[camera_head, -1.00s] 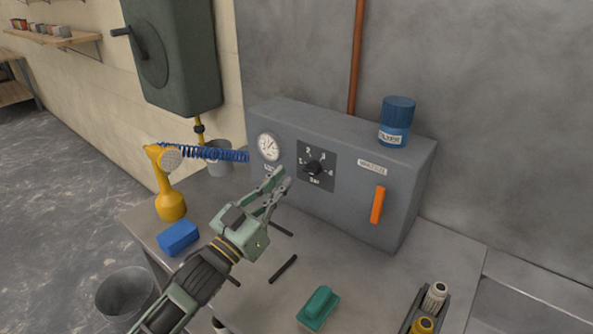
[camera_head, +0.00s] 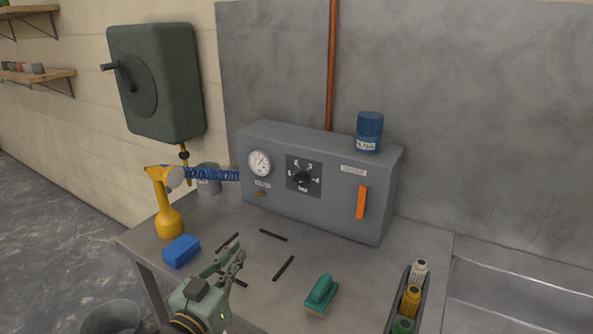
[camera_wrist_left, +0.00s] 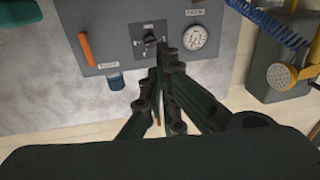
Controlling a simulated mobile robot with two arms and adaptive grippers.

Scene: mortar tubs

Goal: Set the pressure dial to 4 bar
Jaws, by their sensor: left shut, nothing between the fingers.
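The pressure dial (camera_head: 303,179) is a black knob on a dark square plate with white marks, on the front of a grey box (camera_head: 270,199). Its marks and setting are too small to read surely. A round white gauge (camera_head: 260,163) sits left of it in the head view. My left gripper (camera_head: 239,260) is shut and empty, over the bench in front of the box and apart from the dial. In the left wrist view, which is upside down, the dial (camera_wrist_left: 150,39) shows just beyond my fingertips (camera_wrist_left: 165,50), partly hidden by them. My right gripper is not in view.
An orange handle (camera_head: 361,202) is on the box's right front and a blue jar (camera_head: 369,132) on top. A yellow sprayer (camera_head: 170,222), blue sponge (camera_head: 181,251), dark rods (camera_head: 284,268), green-handled float (camera_head: 320,293) and bottle rack (camera_head: 392,314) are on the bench.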

